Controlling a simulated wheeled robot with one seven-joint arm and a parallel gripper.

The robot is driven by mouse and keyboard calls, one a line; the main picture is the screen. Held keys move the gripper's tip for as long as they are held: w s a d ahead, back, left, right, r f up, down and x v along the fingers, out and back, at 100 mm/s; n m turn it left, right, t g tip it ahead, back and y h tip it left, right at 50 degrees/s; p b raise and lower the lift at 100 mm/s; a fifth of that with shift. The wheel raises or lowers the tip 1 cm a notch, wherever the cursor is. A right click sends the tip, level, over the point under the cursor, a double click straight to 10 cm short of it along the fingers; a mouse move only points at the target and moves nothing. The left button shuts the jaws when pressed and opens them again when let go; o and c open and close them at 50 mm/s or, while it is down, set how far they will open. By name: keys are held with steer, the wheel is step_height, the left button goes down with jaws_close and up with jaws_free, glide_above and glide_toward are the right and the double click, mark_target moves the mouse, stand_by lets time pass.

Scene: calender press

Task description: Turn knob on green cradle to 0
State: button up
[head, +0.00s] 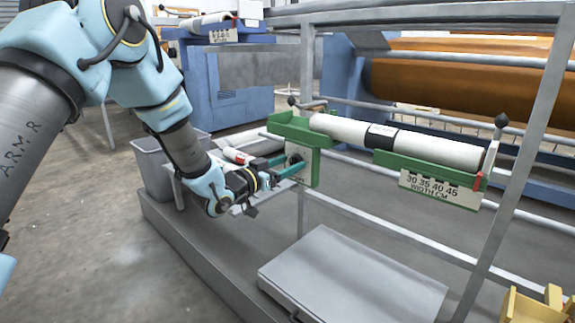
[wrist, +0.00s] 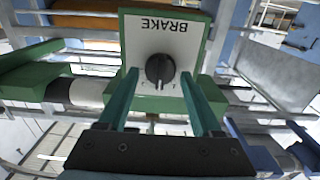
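The green cradle (head: 312,136) is on the rack at the centre of the head view and holds the left end of a white roll (head: 345,130). In the wrist view its white plate (wrist: 190,35) reads BRAKE upside down and carries a black round knob (wrist: 160,70). A pale pointer mark on the knob faces down in that picture; the dial figures are too small to read. My gripper (head: 284,166) is open in front of the plate. In the wrist view its two teal fingers (wrist: 159,77) flank the knob with gaps on both sides; I cannot tell whether the tips reach it.
A second green cradle (head: 430,180) with a width scale bears the roll's right end. Metal rack posts and rails surround both. A grey flat box (head: 352,280) lies below, a grey bin (head: 155,168) stands left, and yellow blocks (head: 535,305) are at bottom right.

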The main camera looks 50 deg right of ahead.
jaws_close()
stand_by(0.3)
steer(key=n+p, duration=0.1)
steer(key=n, duration=0.2)
steer(key=shift+w, duration=0.1)
steer(key=n+p, duration=0.2)
steer(key=n, duration=0.2)
steer(key=shift+w, duration=0.1)
steer(key=n+p, duration=0.1)
steer(key=n, duration=0.4)
steer(key=shift+p, duration=0.4)
steer(key=shift+f+n+p, duration=0.2)
steer(key=shift+n+p, duration=0.3)
steer(key=shift+n, duration=1.4)
